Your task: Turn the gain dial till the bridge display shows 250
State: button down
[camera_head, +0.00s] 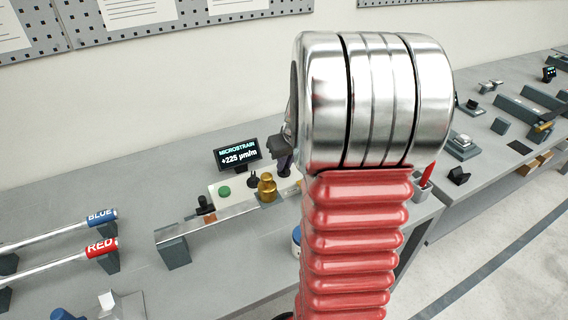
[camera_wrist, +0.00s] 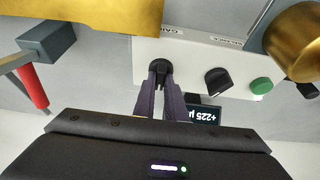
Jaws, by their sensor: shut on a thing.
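The bridge display (camera_head: 237,153) reads MICROSTRAIN +225 µm/m. It also shows upside down in the wrist view (camera_wrist: 206,115), partly cut off by my gripper. The gain dial (camera_wrist: 159,67) is a small black knob on a pale panel (camera_wrist: 195,58), near a label that seems to read GAIN. My gripper (camera_wrist: 160,76) is shut on this dial, one dark finger on each side. In the head view my gripper (camera_head: 285,162) is mostly hidden behind my arm, and the dial is hidden too.
A second black knob (camera_wrist: 218,81) and a green button (camera_wrist: 261,86) sit beside the gain dial. A brass weight (camera_head: 267,187) stands close in front of the panel, by a metal bar (camera_head: 222,218).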

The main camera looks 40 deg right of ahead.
jog(key=shift+a+m+g+h, duration=0.2)
jog(key=shift+m+h, duration=0.2)
jog(key=shift+m, duration=0.85)
jog(key=shift+a+m+g+h, duration=0.15)
jog(key=shift+m+h, duration=0.25)
jog(key=shift+m, duration=0.85)
jog(key=shift+d, duration=0.1)
jog(key=c, duration=1.8)
grip_release()
jog(key=shift+r, duration=0.15)
jog(key=v, duration=1.3)
jog(key=shift+r, duration=0.2)
